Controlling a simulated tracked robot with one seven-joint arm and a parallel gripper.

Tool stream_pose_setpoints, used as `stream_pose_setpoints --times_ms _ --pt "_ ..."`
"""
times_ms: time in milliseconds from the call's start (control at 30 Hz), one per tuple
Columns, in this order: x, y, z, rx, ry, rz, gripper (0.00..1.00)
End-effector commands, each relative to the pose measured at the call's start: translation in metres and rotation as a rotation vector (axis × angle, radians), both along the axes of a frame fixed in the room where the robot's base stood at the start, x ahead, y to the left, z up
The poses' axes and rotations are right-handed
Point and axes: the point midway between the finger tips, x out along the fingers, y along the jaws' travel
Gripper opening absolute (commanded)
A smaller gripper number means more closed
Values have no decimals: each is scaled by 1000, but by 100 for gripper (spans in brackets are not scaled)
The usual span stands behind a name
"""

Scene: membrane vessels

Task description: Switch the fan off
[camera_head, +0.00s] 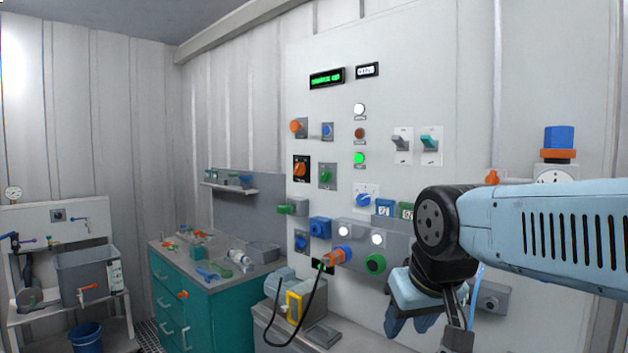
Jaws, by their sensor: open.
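A white control panel (450,80) on the wall carries several switches, knobs and lamps. Two toggle switches, one grey (401,140) and one teal (430,140), sit at its upper right. An orange rotary knob (300,168) and a green one (325,175) sit at its left. Labels are too small to read, so I cannot tell which control is the fan's; no fan is recognisable. My gripper (412,328) hangs low in front of the panel's lower part, open, touching no switch. Its fingers are partly hidden by their angle. My arm covers the panel's lower right.
A teal cabinet (222,308) with loose tools stands at the left of the panel.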

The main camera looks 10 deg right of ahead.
Motion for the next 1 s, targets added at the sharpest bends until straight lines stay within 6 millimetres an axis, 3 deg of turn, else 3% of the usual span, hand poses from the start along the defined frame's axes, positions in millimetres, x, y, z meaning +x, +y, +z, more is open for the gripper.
stream_pose_setpoints --times_ms 167,300,367,700,1000 --pt "8 -3 5 -4 5 -1 60" --pt "33 -14 18 -26 25 -11 73" --pt "51 -21 25 -42 37 -19 74" --pt "167 -61 55 -197 82 -88 74" --pt "278 -78 68 -404 80 -157 74"
